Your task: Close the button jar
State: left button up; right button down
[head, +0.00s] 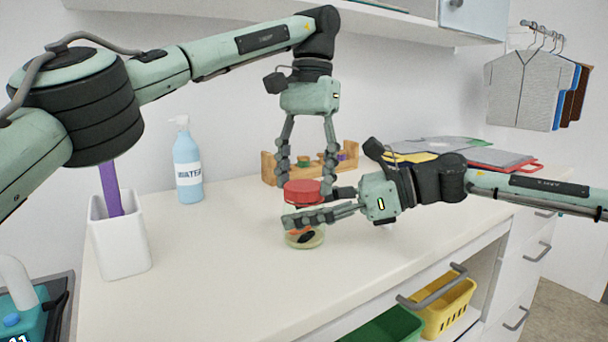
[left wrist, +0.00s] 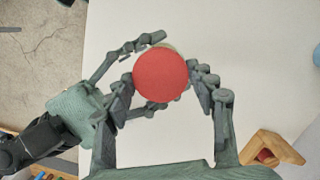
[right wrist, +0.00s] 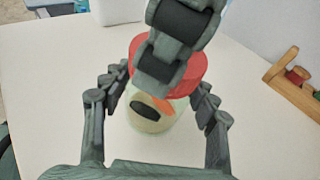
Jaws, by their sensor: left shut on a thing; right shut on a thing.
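The jar (head: 304,240) is clear, with orange and dark buttons inside, and stands upright on the counter. My right gripper (head: 300,218) is shut around its sides; the jar also shows between its fingers in the right wrist view (right wrist: 150,118). The round red lid (head: 303,191) is level above the jar, held by my left gripper (head: 305,180) from above. In the left wrist view the lid (left wrist: 160,75) covers most of the jar, with a pale rim edge showing behind it. Right fingers hide the jar's mouth in the head view, so I cannot tell whether lid and jar touch.
A wooden rack (head: 268,168) stands behind the jar. Folded clothes (head: 500,158) lie at the back right. The counter front (head: 230,300) is clear.

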pick_arm(q)
jog(key=shift+m, duration=0.5)
jog(key=o, duration=0.7)
jog(key=shift+c, duration=0.2)
jog(key=shift+c, duration=0.3)
